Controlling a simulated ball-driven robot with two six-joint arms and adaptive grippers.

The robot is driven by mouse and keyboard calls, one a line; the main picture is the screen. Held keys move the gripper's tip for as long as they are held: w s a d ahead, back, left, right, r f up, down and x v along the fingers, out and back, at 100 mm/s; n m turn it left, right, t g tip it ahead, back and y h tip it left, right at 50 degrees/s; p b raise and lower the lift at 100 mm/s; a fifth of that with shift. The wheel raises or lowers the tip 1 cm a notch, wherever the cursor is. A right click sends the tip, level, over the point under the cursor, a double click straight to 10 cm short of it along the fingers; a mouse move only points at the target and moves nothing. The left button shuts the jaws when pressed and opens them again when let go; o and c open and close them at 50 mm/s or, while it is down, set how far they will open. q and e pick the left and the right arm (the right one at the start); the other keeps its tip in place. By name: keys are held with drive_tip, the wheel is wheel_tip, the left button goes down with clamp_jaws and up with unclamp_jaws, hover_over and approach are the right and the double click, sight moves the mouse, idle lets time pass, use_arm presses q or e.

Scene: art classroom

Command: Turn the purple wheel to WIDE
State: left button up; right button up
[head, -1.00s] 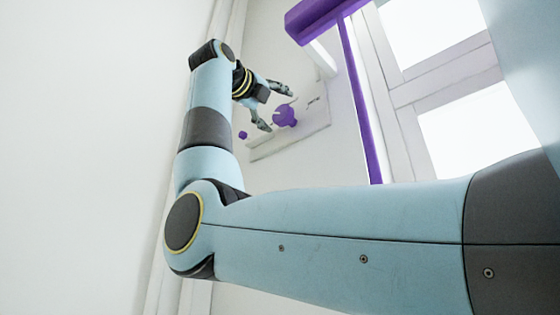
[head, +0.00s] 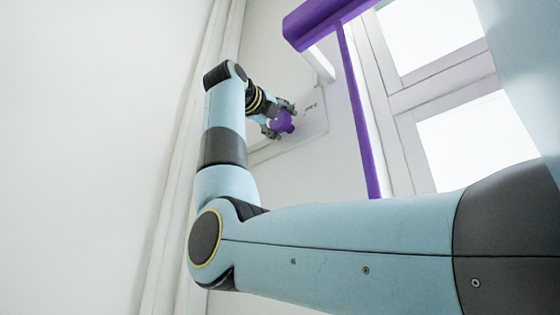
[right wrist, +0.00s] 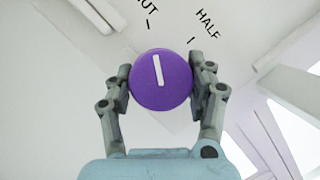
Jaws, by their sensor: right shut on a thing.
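The purple wheel (right wrist: 170,92) is round with a white line on its face, on a pale panel (head: 312,128). It also shows in the head view (head: 284,123), partly covered by my fingers. In the right wrist view the white line points up and slightly left, toward the tick under a cut-off label ending in "UT" (right wrist: 148,9). The label HALF (right wrist: 207,24) and its tick lie to the right; no WIDE label is visible. My right gripper (right wrist: 161,80) is shut on the wheel, one finger on each side. My left gripper is not in view.
A purple bar (head: 325,20) with a thin purple upright (head: 362,115) stands right of the panel in the head view, beside bright window panes (head: 425,35). A plain white wall (head: 80,150) fills the left side.

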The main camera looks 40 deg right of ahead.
drive_tip(key=shift+c, duration=0.8)
drive_tip(key=shift+m, duration=0.4)
drive_tip(key=m+g+p, duration=0.1)
drive_tip(key=m, duration=0.2)
drive_tip(key=shift+m+h, duration=0.3)
drive_tip(key=shift+h, duration=0.1)
drive_tip(key=m+g+p, duration=0.1)
drive_tip(key=m, duration=0.2)
drive_tip(key=shift+m+g, duration=0.3)
drive_tip(key=shift+g, duration=0.1)
drive_tip(key=m+g, duration=0.2)
drive_tip(key=m, duration=0.2)
drive_tip(key=m+g, duration=0.1)
drive_tip(key=m, duration=0.3)
drive_tip(key=shift+w+g, duration=0.1)
drive_tip(key=shift+g, duration=0.3)
drive_tip(key=m+g, duration=0.1)
drive_tip(key=m, duration=0.2)
drive_tip(key=m+g+y, duration=0.1)
drive_tip(key=m, duration=0.3)
drive_tip(key=m+y, duration=0.1)
drive_tip(key=m, duration=0.5)
drive_tip(key=shift+m+g+y, duration=0.3)
drive_tip(key=shift+m+y, duration=0.1)
